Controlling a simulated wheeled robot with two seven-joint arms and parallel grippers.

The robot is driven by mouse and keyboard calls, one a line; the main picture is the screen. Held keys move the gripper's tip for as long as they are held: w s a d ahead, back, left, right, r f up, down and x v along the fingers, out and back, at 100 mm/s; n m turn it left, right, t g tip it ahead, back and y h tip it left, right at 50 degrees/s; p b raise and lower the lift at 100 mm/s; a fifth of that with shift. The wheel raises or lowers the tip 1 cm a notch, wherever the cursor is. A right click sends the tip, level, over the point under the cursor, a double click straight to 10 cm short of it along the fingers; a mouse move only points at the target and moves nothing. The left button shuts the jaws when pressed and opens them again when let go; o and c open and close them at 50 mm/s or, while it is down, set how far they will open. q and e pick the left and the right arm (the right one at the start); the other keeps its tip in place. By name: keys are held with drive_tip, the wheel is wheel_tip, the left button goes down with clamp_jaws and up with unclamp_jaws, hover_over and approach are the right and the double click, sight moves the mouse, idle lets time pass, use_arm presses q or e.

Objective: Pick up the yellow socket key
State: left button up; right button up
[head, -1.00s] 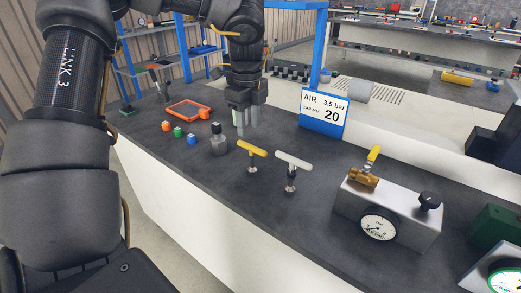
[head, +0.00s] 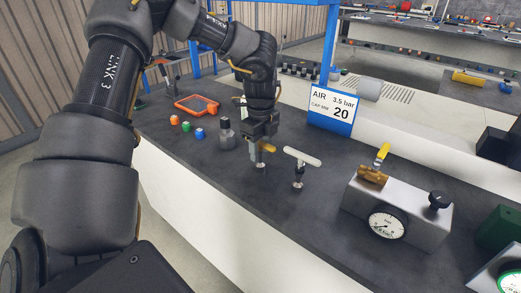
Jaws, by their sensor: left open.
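The yellow socket key (head: 268,148) stands upright on the dark bench top, its T-handle partly hidden by my left gripper. Its socket end shows below the handle. My left gripper (head: 260,146) points down right at the handle, with its open jaws around or just in front of it; I cannot tell whether the fingers touch it. A similar key with a white handle (head: 302,157) stands just to the right. My right gripper is not in view.
A grey metal block with a gauge (head: 387,222) and a yellow-levered valve (head: 373,172) stands to the right. An air sign (head: 331,108) stands behind.

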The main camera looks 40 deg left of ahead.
use_arm(q)
drive_tip(key=shift+f, duration=0.35)
clamp_jaws()
drive_tip(key=shift+r, duration=0.15)
